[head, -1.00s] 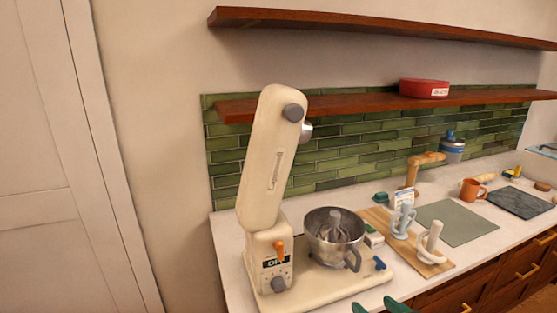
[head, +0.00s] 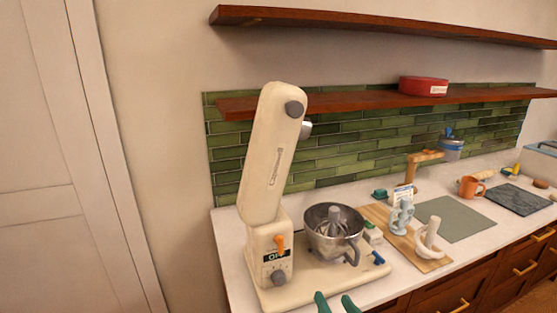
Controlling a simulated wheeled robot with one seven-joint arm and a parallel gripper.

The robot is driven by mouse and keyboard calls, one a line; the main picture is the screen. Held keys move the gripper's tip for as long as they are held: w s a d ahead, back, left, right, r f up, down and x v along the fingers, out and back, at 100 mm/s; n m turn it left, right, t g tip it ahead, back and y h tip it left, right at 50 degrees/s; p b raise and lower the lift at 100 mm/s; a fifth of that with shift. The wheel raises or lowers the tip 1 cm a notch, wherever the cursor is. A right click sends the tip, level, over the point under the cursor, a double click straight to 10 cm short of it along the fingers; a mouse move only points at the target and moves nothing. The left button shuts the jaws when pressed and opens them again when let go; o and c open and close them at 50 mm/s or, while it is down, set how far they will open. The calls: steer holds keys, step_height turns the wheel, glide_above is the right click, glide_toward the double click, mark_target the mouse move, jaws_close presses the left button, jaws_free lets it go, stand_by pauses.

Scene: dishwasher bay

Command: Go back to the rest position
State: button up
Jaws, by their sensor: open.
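My gripper (head: 336,303) shows only as two dark green fingertips at the bottom edge of the head view. They are apart, with nothing between them. The rest of my arm is out of view. The fingertips appear in front of the near edge of the cream stand mixer's base (head: 335,288). The mixer's head (head: 272,155) is tilted up. A steel bowl (head: 325,238) with a handle sits on the base, and a grey beater-like attachment (head: 334,217) stands in it.
A wooden board (head: 432,263) with a pale blue item (head: 401,215) and a white item (head: 430,238) lies right of the mixer. Beyond are a green mat (head: 458,220), an orange mug (head: 470,187) and a dark slab (head: 517,198). Two wooden shelves (head: 380,102) hang above.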

steer(key=s+a+f+m+h, duration=0.2)
steer(key=s+a+f, duration=0.3)
steer(key=f, duration=0.5)
steer(key=s+a+f+m+h, duration=0.2)
steer(key=s+a+f, duration=0.3)
steer(key=f, duration=0.4)
steer(key=s+a+f+n, duration=0.1)
steer(key=s+n, duration=0.2)
steer(key=s, duration=0.8)
steer(key=s+a+f+n+y, duration=0.1)
steer(key=s+f+n, duration=0.1)
steer(key=s, duration=1)
steer(key=shift+a+f+n, duration=0.2)
steer(key=shift+n, duration=0.2)
